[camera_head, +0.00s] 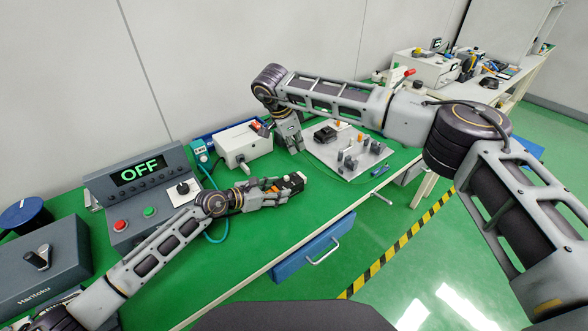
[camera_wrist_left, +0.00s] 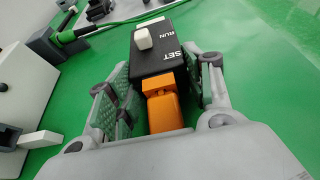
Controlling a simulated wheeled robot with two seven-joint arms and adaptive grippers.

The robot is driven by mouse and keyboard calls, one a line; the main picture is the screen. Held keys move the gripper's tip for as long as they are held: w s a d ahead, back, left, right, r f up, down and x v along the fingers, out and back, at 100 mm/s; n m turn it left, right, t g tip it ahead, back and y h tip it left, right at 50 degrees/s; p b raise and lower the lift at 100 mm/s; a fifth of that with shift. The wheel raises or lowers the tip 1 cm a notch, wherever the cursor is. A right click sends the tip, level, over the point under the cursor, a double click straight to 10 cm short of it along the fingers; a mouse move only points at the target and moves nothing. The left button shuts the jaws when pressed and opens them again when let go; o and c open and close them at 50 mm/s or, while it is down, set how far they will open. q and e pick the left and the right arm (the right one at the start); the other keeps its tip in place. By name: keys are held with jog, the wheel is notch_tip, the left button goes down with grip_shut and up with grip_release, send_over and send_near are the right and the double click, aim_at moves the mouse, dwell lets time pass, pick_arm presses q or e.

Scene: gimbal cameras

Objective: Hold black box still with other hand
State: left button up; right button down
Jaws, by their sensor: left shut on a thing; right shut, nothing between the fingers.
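The black box (camera_wrist_left: 157,62) has a white switch knob, SET and RUN lettering and an orange block (camera_wrist_left: 165,113) at its near end. My left gripper is shut on the black box (camera_head: 294,181), its fingers (camera_wrist_left: 165,90) on either side of the box and orange block, low over the green table (camera_head: 240,225). My right gripper (camera_head: 293,147) points down, shut and empty, beyond the left gripper at the left edge of the light board (camera_head: 325,156).
The board carries several small dark and metal parts. A white box (camera_head: 238,146) stands left of my right gripper. The control console (camera_head: 140,178) reads OFF. A teal cable (camera_head: 214,238) lies on the table. A blue drawer (camera_head: 305,250) hangs under the front edge.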

aim_at(291, 178)
jog(key=shift+n, duration=1.7)
jog(key=shift+d+f, duration=0.1)
jog(key=x, duration=1)
jog(key=shift+s+a, duration=0.7)
jog(key=shift+a, duration=0.2)
jog(key=shift+s+a, duration=0.5)
jog(key=shift+a, duration=0.25)
jog(key=shift+s+a, duration=0.7)
jog(key=shift+a, duration=0.25)
